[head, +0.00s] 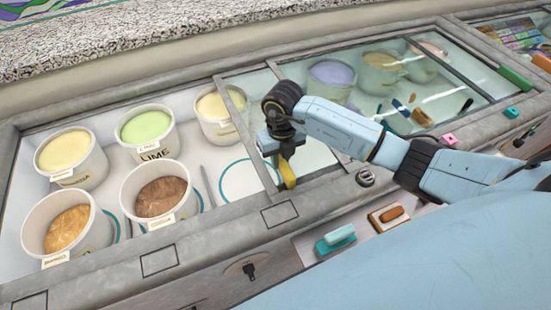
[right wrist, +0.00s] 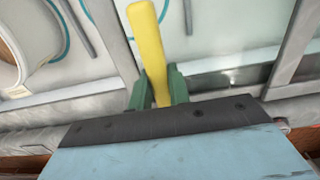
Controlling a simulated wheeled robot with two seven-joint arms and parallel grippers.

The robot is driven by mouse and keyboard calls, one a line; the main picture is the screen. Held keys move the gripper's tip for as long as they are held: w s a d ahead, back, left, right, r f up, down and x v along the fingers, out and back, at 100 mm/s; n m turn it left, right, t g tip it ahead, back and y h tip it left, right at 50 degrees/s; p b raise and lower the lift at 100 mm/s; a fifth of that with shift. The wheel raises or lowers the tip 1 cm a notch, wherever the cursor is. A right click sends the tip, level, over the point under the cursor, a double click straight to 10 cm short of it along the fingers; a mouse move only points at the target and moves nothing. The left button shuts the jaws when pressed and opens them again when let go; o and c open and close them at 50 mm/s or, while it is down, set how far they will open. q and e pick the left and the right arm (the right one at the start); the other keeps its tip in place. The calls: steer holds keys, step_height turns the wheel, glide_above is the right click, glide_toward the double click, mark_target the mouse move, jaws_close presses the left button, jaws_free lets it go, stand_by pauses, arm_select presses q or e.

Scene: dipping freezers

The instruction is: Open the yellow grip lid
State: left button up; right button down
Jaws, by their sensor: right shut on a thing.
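The yellow grip (head: 288,174) is on the sliding glass lid (head: 264,90) of the freezer, at the lid's left frame. My right gripper (head: 283,160) is at the grip, its fingers down around it. In the right wrist view the green fingers (right wrist: 158,88) are shut on the yellow grip (right wrist: 148,40), one on each side. The left half of the freezer is uncovered, and the glass covers the right part. My left gripper is not in view.
Several ice cream tubs, among them a lime one (head: 148,130), stand in the uncovered left part. More tubs, one of them purple (head: 331,78), show under glass. A teal-handled tool (head: 336,238) and a brown-handled one (head: 391,215) lie at the front.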

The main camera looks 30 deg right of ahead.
mark_target(308, 158)
steer(key=d, duration=0.8)
steer(key=shift+s+d, duration=0.25)
steer(key=shift+d, duration=0.1)
steer(key=c, duration=1.3)
jaws_free()
steer(key=shift+a, duration=0.1)
step_height(308, 158, up, 14)
steer(key=shift+f+p, duration=0.25)
steer(key=shift+p, duration=0.05)
steer(key=shift+f, duration=0.1)
